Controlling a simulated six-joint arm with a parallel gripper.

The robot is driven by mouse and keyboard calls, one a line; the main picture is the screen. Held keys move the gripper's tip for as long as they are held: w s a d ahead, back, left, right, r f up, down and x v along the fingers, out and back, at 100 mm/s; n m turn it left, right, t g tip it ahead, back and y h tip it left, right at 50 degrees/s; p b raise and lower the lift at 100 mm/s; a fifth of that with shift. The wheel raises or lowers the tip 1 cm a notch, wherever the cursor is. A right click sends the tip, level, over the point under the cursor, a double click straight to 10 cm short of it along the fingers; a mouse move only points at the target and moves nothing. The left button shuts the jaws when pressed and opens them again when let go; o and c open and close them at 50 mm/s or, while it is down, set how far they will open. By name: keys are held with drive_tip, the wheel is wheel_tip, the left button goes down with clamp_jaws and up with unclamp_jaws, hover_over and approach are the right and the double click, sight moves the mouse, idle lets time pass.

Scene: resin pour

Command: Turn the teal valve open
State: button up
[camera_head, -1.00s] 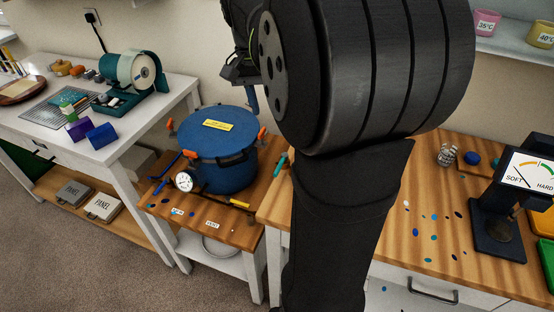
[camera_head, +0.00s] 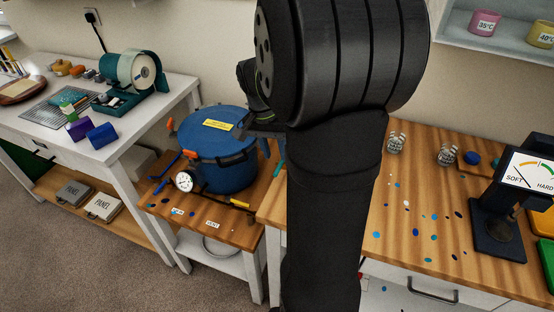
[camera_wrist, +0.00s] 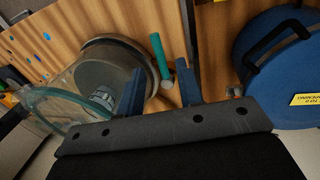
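In the head view a sliver of teal (camera_head: 279,170) shows at the left edge of my arm. My gripper (camera_wrist: 160,67) is open, with its two blue fingers apart. In the wrist view the near end of the teal bar appears between the fingers. I cannot tell whether they touch it. In the head view my arm hides most of the valve and the vessel.
A blue pressure pot (camera_head: 218,172) with orange clamps and a gauge (camera_head: 184,181) stands left of my gripper. The wooden bench (camera_head: 400,255) right of my arm is mostly clear, with small colour spots.

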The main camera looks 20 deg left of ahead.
drive_tip(key=shift+d+f, duration=0.2)
drive_tip(key=shift+f, duration=0.7)
drive_tip(key=shift+d+f, duration=0.2)
drive_tip(key=shift+f, duration=0.7)
clamp_jaws()
